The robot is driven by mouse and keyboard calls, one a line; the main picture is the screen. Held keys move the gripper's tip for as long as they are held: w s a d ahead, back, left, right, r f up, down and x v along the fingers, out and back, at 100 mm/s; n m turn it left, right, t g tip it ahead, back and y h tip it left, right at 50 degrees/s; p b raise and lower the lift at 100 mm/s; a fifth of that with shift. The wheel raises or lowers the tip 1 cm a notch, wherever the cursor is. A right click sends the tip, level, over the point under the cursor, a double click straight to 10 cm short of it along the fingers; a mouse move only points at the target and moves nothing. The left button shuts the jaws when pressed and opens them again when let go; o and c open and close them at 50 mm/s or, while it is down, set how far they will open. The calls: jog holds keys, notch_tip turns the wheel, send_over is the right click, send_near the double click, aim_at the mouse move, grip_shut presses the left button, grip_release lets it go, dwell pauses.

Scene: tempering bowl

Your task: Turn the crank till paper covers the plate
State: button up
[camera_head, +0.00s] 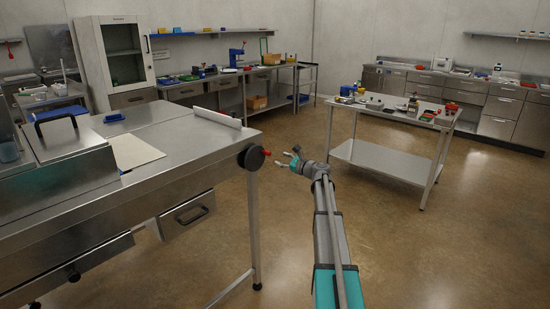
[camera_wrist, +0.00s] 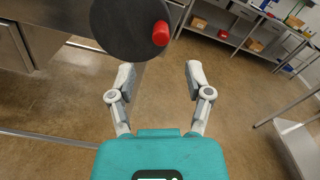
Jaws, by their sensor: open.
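The crank is a dark round disc (camera_head: 251,158) on the right end of the steel bench, with a small red handle (camera_head: 266,153). In the wrist view the disc (camera_wrist: 128,28) fills the top, and its red handle (camera_wrist: 160,33) sticks out near its right edge. A white paper roll (camera_head: 216,117) lies along the bench's right end. A pale flat plate or sheet (camera_head: 134,152) lies on the bench to the left; I cannot tell which. My gripper (camera_head: 288,159) is open and empty, just right of the handle and apart from it. Its two fingers (camera_wrist: 159,78) point toward the disc.
The steel bench (camera_head: 185,150) has a drawer with a handle (camera_head: 190,214) below its top. A cluttered steel cart (camera_head: 385,160) stands to the right. Open floor lies between.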

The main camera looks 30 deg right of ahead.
jog(key=shift+v, duration=1.9)
jog(key=s+a+f+n+g+y, duration=0.1)
jog(key=s+a+f+n+g, duration=0.3)
jog(key=a, duration=0.6)
jog(key=s+a+f+n+g, duration=0.35)
jog(key=a+n, duration=0.25)
jog(key=a, duration=0.4)
jog(key=s+a+f+n+g+y, duration=0.1)
jog(key=s+a+f+n+g, duration=0.2)
jog(key=a, duration=0.6)
jog(key=s+a+f+n+g+h, duration=0.2)
jog(key=s+a+n, duration=0.1)
jog(key=s+n, duration=0.2)
jog(key=s+a+f+n+g+h, duration=0.2)
jog(key=s+a+f+n+h, duration=0.1)
jog(key=s, duration=0.7)
jog(key=s+a+f+n+g+h, duration=0.2)
jog(key=s+a+f+n+h, duration=0.1)
jog(key=s+a+n, duration=0.2)
jog(key=s+n, duration=0.1)
jog(key=s, duration=0.1)
jog(key=shift+s+a+n, duration=0.15)
jog(key=shift+s+n, duration=0.1)
jog(key=shift+n, duration=0.15)
jog(key=shift+g, duration=0.25)
jog(key=shift+c, duration=0.6)
jog(key=shift+a, duration=0.1)
